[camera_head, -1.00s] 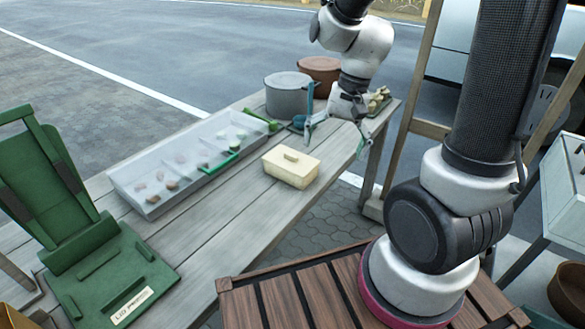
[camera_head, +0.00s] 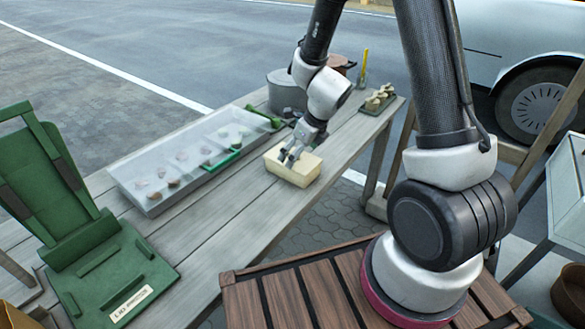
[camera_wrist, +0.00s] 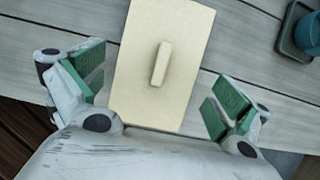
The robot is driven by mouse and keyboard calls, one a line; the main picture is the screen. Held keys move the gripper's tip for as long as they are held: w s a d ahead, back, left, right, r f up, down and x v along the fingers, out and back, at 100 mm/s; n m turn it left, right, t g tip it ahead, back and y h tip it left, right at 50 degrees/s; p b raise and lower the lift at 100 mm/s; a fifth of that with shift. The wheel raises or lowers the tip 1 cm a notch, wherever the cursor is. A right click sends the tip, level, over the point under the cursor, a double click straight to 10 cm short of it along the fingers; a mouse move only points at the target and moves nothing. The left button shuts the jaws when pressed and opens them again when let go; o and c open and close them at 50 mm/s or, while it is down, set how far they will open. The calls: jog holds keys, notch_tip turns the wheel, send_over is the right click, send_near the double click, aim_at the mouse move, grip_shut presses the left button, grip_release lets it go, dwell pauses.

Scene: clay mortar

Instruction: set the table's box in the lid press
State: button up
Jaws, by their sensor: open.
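The cream box (camera_head: 293,167) with a lid sits on the grey wooden table (camera_head: 210,235). Its lid has a small bar handle, which shows clearly in the wrist view (camera_wrist: 161,64). My gripper (camera_head: 292,155) is over the box in the head view and hides part of its lid. In the wrist view my gripper (camera_wrist: 158,88) is open, with green-padded fingers set apart on the left and right of the box's near end. Nothing is between the pads but the box below. The green lid press (camera_head: 112,275) stands at the table's left end, its hinged panel raised and its bed empty.
A pale compartment tray (camera_head: 150,208) with several small lumps lies behind the box, with a green scoop (camera_head: 262,116) at its far end. A grey pot (camera_head: 286,92) and a small tray of pieces (camera_head: 375,101) stand farther back. Bare boards lie between box and press.

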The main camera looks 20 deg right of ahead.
jog(key=x, duration=0.4)
jog(key=shift+w+a+f, duration=0.1)
jog(key=shift+a+f, duration=0.1)
jog(key=shift+f, duration=0.1)
jog(key=shift+c, duration=0.2)
jog(key=c, duration=1)
jog(key=shift+r, duration=0.1)
